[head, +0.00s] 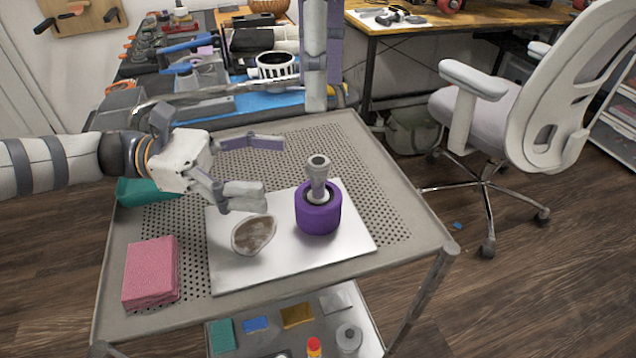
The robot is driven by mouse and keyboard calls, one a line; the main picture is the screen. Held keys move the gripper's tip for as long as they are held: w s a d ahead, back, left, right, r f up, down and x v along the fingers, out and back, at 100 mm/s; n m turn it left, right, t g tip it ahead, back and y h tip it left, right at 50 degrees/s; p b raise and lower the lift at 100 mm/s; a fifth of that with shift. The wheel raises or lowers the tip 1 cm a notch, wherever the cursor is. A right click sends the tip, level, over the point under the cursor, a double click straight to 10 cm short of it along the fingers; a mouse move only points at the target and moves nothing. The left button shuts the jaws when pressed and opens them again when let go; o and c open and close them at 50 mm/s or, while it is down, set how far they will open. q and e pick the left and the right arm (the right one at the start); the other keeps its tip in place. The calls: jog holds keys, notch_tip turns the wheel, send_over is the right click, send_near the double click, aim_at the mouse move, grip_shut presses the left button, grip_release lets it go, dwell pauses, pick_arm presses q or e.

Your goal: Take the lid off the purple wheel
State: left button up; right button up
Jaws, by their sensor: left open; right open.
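The purple wheel (318,219) stands on a pale plate on the perforated table. A grey lid with an upright round stem (318,178) sits on top of it. My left gripper (272,168) is open and empty, left of the wheel and above the plate, its fingers pointing right. My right gripper (322,98) shows only as lavender and white fingers hanging down from the top edge. They are open, in line above the lid's stem and apart from it. The rest of that gripper is out of frame.
A brown bowl-like piece (254,235) lies left of the wheel on the pale plate (290,276). A pink block (152,271) lies at the table's front left, and a green item (147,192) is partly hidden behind my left arm. A cluttered blue-topped bench is behind.

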aim_at(311, 186)
pick_arm(q)
notch_tip(311, 186, down, 2)
jog(key=shift+s+f+b, duration=0.1)
jog(key=shift+f+b, duration=0.05)
jog(key=shift+b, duration=0.2)
pick_arm(e)
notch_tip(311, 186, down, 2)
jog(key=shift+f, duration=0.15)
pick_arm(q)
jog(key=shift+s+d, duration=0.15)
pick_arm(e)
jog(key=shift+s, duration=0.15)
pick_arm(q)
jog(key=d, duration=0.5)
jog(key=s+d, duration=0.1)
jog(key=d, duration=0.1)
jog(key=shift+s+d+r, duration=0.1)
jog(key=shift+d+r, duration=0.05)
jog(key=shift+r, duration=0.05)
pick_arm(e)
jog(key=shift+r, duration=0.2)
pick_arm(q)
jog(key=shift+c, duration=0.4)
grip_shut()
